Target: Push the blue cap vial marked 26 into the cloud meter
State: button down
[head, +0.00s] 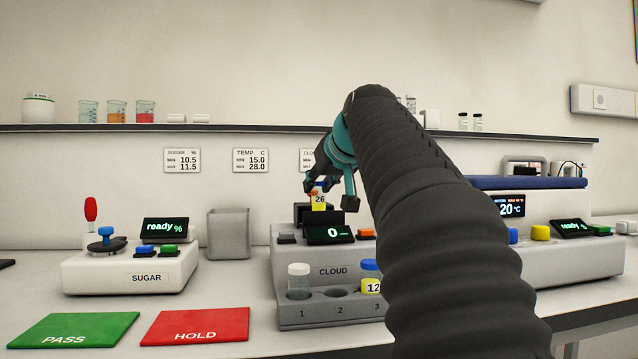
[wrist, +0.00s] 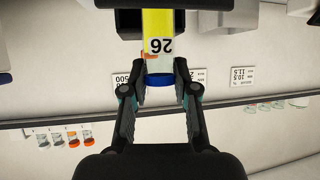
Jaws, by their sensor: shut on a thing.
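The vial marked 26 (head: 319,201) has yellow liquid and a blue cap, and stands upright at the dark well (head: 303,213) on top of the cloud meter (head: 333,257). In the wrist view the vial (wrist: 157,22) runs into a dark block, so I cannot tell how deep its lower end sits. My gripper (head: 329,194) is above the meter, shut on the vial near its cap. In the wrist view the fingers of my gripper (wrist: 160,68) stand either side of the blue cap (wrist: 159,80). The meter's display (head: 331,234) reads 0.
The meter's front rack holds a white-capped vial (head: 299,282) in slot 1 and blue-capped vial 12 (head: 370,278) in slot 3; slot 2 looks empty. The sugar meter (head: 130,268), grey bin (head: 229,234), green PASS mat (head: 73,329) and red HOLD mat (head: 195,326) are left.

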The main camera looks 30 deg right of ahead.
notch_tip(320, 180, down, 2)
jog(key=shift+f+b, duration=0.1)
jog(key=shift+b, duration=0.7)
jog(key=shift+s, duration=0.25)
jog(key=shift+f+b, duration=1.3)
jog(key=shift+f, duration=0.6)
dwell(0.8)
